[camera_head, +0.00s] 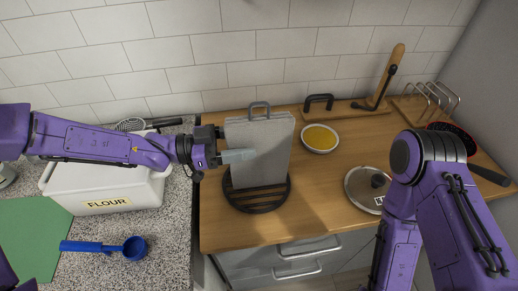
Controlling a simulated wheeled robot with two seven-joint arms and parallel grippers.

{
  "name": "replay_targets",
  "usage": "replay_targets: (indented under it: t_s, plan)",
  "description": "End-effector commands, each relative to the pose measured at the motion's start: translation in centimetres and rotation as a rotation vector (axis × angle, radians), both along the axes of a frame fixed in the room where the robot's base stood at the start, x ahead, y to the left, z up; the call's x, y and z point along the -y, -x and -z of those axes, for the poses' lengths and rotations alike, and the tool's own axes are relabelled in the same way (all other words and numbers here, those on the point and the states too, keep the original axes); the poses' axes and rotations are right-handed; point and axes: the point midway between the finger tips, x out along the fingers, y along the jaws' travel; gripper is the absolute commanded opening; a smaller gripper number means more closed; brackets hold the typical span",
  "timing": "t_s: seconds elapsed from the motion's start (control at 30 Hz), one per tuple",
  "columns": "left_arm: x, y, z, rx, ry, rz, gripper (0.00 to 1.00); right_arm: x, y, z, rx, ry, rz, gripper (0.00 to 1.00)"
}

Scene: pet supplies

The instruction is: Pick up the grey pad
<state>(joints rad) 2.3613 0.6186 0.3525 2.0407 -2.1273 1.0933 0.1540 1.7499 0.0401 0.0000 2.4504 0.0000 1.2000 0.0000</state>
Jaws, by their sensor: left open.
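The grey pad (265,170) is a flat, upright rectangular slab in the middle of the wooden counter. It stands at a round black slatted trivet (257,205); its lower edge is close to or on the slats. A grey loop handle (259,105) shows at its top edge. My left gripper (240,156) reaches in from the left and is open, with its fingers over the pad's left part. I cannot tell whether the fingers touch the pad. My right arm is in view at the right, but its gripper is not.
A white flour bin (125,190), a blue scoop (105,246) and a green mat (30,235) are on the speckled counter at left. A yellow-filled bowl (320,138), a pot lid (366,188), a wire rack (432,100) and a dark pan (455,140) stand at right.

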Motion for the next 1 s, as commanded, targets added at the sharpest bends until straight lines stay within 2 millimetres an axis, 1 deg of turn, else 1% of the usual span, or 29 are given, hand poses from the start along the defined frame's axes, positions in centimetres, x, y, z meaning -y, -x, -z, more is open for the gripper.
replay_targets:
  t_s: [0.03, 0.13, 0.37, 0.4, 0.47, 0.5, 0.57, 0.87, 0.97, 1.0]
  plan:
    - [0.8, -0.1, -0.3, -0.003, 0.000, 0.001, 0.65, 0.0, 0.0, -0.7, 0.000, 0.000, 0.000, 0.43]
    - [1.8, -0.4, -0.2, -0.001, 0.000, -0.002, 0.65, 0.0, 0.0, -0.9, 0.000, 0.000, 0.000, 0.43]
    - [2.0, -0.4, 0.0, 0.001, 0.000, -0.003, 0.65, 0.0, 0.0, -0.8, 0.000, 0.000, 0.000, 0.43]
    - [2.0, -0.4, 0.0, 0.001, 0.000, -0.003, 0.52, 0.0, 0.0, -0.8, 0.000, 0.000, 0.000, 0.43]
    - [2.0, -0.4, 0.0, 0.000, 0.000, -0.003, 0.32, 0.0, 0.0, -0.8, 0.000, 0.000, 0.000, 0.43]
    - [2.0, -0.4, 0.0, 0.000, 0.000, -0.003, 0.19, 0.0, 0.0, -0.8, 0.000, 0.000, 0.000, 0.43]
    - [2.0, -0.4, 0.0, 0.000, 0.000, -0.002, 0.00, 0.0, 0.0, -0.8, 0.000, 0.000, 0.000, 0.43]
    - [2.0, -0.5, -0.2, 0.001, 0.001, -0.002, 0.00, 0.0, 0.0, -0.7, 0.000, 0.000, 0.000, 0.43]
    - [2.0, -0.5, -0.7, 0.003, 0.000, -0.001, 0.00, 0.0, 0.0, -0.6, 0.000, 0.000, 0.000, 0.43]
    - [2.0, -0.5, -1.2, 0.005, 0.000, -0.001, 0.00, 0.0, 0.0, -0.5, 0.000, 0.000, 0.000, 0.43]
